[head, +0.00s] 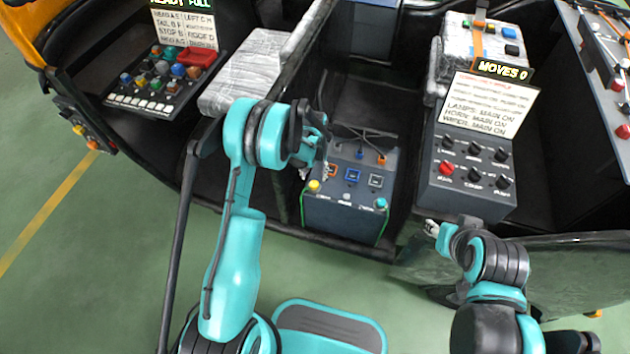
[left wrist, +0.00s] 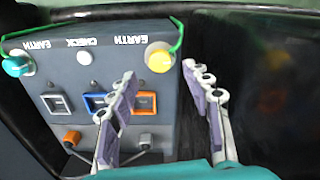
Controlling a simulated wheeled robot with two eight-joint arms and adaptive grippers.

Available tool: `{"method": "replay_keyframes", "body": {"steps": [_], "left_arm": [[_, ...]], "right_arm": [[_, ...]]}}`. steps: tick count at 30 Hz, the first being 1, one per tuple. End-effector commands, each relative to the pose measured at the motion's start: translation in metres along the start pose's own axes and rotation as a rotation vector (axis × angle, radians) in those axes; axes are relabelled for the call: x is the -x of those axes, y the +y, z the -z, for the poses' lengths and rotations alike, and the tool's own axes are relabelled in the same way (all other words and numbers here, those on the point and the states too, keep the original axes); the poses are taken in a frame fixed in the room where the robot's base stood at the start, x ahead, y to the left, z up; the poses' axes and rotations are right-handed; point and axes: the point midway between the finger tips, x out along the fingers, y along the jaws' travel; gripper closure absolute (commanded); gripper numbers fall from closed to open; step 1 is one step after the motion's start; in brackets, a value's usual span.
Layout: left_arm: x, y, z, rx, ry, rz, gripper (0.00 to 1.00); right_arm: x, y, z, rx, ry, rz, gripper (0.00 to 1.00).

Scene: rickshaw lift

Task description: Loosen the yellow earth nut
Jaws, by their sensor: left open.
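The yellow earth nut (head: 314,185) sits at the front left corner of a dark grey box (head: 345,213) in the head view. In the left wrist view the yellow nut (left wrist: 160,59) is at the top, beside an EARTH label, with a green wire running at it. My left gripper (head: 318,150) is just above and behind the nut. In the left wrist view its two fingers (left wrist: 160,74) are spread with nothing between them, and the nut shows beyond the gap, apart from them. My right gripper (head: 431,229) is at the lower right, below the switch box; its jaws are too small to judge.
A teal nut (head: 381,203) is at the box's other front corner. Blue, orange and grey sockets (head: 352,175) and plugs with cables lie behind the nuts. A switch box with a red knob (head: 446,168) stands right, a button panel (head: 160,80) left. Dark walls flank the grey box.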

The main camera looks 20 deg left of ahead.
Motion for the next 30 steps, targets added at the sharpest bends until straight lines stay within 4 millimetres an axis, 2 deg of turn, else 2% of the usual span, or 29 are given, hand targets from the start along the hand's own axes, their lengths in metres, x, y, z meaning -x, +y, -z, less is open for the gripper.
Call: {"method": "replay_keyframes", "body": {"steps": [1,3,9,19,20,25,30], "left_arm": [[-0.014,0.000,0.001,0.000,0.000,0.000,0.51],[-0.025,0.000,0.000,0.000,0.001,0.000,0.51],[-0.047,0.000,0.000,-0.001,0.001,0.000,0.51],[-0.051,0.000,0.000,-0.001,0.001,0.000,0.51],[-0.051,0.000,0.000,-0.001,0.001,0.000,0.53],[-0.051,0.000,0.001,-0.001,0.001,0.000,0.98],[-0.051,0.000,0.000,0.000,0.001,0.000,1.00]], "right_arm": [[-0.006,0.000,-0.005,0.000,0.000,0.000,0.60],[-0.010,0.000,-0.007,0.000,0.000,0.000,0.60],[-0.017,0.000,-0.012,0.000,0.000,0.000,0.60],[-0.018,0.000,-0.013,0.000,0.000,0.000,0.60],[-0.018,0.000,-0.013,0.000,0.000,0.000,0.60],[-0.018,0.000,-0.013,0.000,0.000,0.000,0.60],[-0.018,0.000,-0.013,0.000,0.000,0.000,0.60]]}}
